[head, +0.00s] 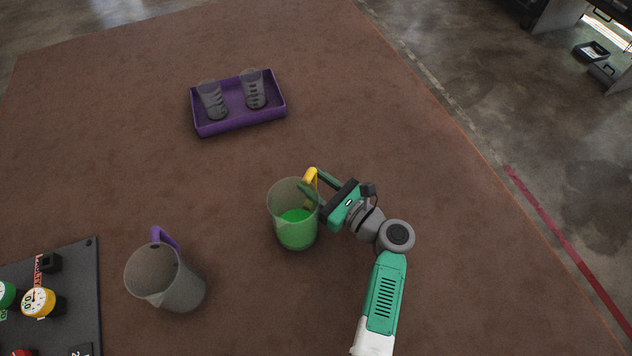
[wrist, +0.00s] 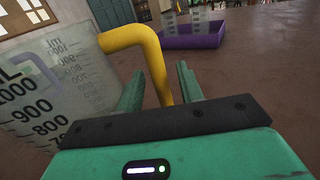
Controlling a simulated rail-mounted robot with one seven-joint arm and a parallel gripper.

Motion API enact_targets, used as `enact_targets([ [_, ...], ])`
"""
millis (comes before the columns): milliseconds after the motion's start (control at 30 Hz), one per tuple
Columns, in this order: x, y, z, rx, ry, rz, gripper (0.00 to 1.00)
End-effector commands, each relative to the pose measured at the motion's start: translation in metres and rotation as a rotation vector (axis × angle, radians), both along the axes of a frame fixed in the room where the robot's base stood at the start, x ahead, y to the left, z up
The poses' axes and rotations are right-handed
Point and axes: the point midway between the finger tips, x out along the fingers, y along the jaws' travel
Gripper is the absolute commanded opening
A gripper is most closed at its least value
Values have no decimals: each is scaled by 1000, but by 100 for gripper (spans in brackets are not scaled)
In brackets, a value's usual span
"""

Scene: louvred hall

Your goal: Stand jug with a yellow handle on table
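The jug with a yellow handle (head: 295,226) is clear, holds green liquid, and appears upright on the brown table (head: 400,130). Its yellow handle (head: 310,175) faces up and right, towards my gripper (head: 311,180). In the wrist view the handle (wrist: 155,62) is between the two green fingers of my gripper (wrist: 161,70), with a gap showing on each side. My gripper is open around the handle. The jug's graduated wall (wrist: 55,95) fills the left of the wrist view; its base is out of that view.
A clear jug with a purple handle (head: 168,280) stands at lower left. A purple tray (head: 240,125) holds two clear beakers farther back. A dark panel with gauges (head: 75,270) lies at the left edge. The table right of my arm is clear.

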Motion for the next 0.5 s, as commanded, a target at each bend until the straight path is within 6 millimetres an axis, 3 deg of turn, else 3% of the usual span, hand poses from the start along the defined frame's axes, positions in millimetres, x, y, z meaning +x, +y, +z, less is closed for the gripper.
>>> enact_targets([
  [167,-2,-3,5,1,1,-2,37],
  [500,-55,-66,7,1,2,-3,37],
])
